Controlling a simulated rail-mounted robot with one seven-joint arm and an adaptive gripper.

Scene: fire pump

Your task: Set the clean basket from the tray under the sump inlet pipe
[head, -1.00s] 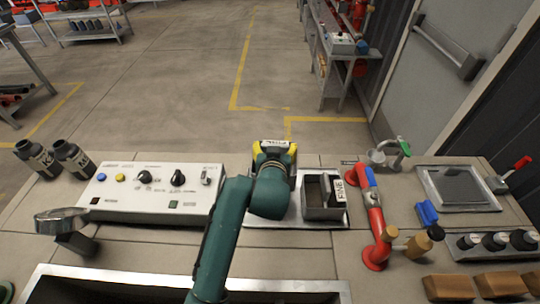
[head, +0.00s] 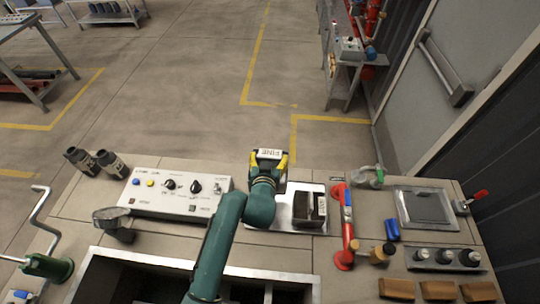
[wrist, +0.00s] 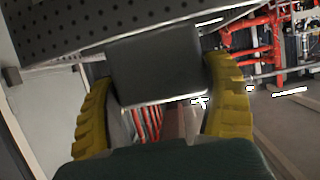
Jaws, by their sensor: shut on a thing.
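My gripper (head: 268,168) is shut on a basket with a white FINE label (head: 270,154), held up beyond the far edge of the bench top. In the wrist view the perforated grey basket (wrist: 90,35) fills the top, and a dark block on it (wrist: 157,65) sits between my yellow fingers. A second grey box-shaped basket (head: 308,207), with a white label on its right side, stands on the metal tray (head: 284,222). The sump (head: 130,280) is a dark opening with a grey rim at the front. I cannot tell which pipe is its inlet.
A red pipe (head: 345,235) stands right of the tray. A square hatch (head: 424,206), a blue block (head: 391,229) and brown blocks (head: 438,290) are at right.

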